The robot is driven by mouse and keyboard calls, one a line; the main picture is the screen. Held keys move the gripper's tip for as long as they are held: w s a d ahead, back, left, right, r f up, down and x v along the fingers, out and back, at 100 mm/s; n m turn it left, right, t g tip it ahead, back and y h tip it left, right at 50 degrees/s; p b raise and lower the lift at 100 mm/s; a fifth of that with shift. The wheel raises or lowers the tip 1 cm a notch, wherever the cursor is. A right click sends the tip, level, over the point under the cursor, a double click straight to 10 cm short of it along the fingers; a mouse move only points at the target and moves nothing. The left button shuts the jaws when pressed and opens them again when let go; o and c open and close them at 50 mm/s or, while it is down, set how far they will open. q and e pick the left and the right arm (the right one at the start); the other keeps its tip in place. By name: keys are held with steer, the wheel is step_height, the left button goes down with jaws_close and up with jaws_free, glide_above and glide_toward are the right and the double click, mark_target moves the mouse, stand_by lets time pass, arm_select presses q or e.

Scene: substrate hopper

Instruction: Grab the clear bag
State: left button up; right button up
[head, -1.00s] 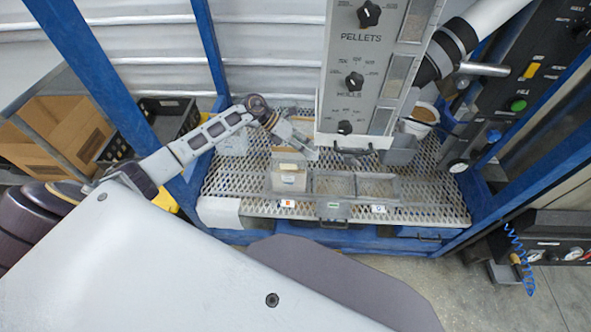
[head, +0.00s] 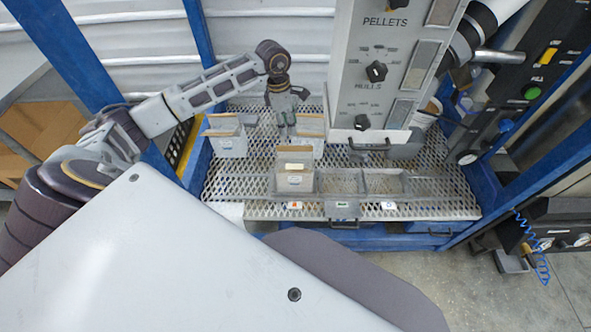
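Three pale, box-shaped bags with brown showing at their tops stand on the metal mesh deck. One bag (head: 228,147) is at the back left, one bag (head: 310,132) is behind the middle, and one bag (head: 295,182) sits in the left bay of the front rack. I cannot tell which of them is clear. My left gripper (head: 287,132) points down between the back two bags, close beside the middle one's left side. Its fingertips are small and close together, so their opening is unclear. No bag is visibly held. My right gripper is not in view.
The grey hopper panel (head: 385,75) with knobs rises right of the middle bag. Two rack bays (head: 384,182) right of the front bag look empty. Blue frame posts (head: 65,55) bound the deck. A white bucket (head: 425,116) stands behind the hopper.

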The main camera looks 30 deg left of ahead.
mark_target(294, 148)
arm_select(q)
steer(key=shift+f, duration=0.1)
step_height(294, 148, down, 8)
steer(key=d, duration=0.1)
steer(key=shift+w+f, duration=0.2)
steer(key=shift+w, duration=0.15)
stand_by(0.4)
steer(key=shift+w+d+f, duration=0.15)
steer(key=shift+d+f, duration=0.05)
steer(key=shift+f, duration=1.1)
steer(key=shift+w+d+f, duration=0.15)
steer(key=shift+f, duration=1.1)
steer(key=shift+f+b, duration=0.25)
steer(key=shift+b, duration=0.15)
jaws_close()
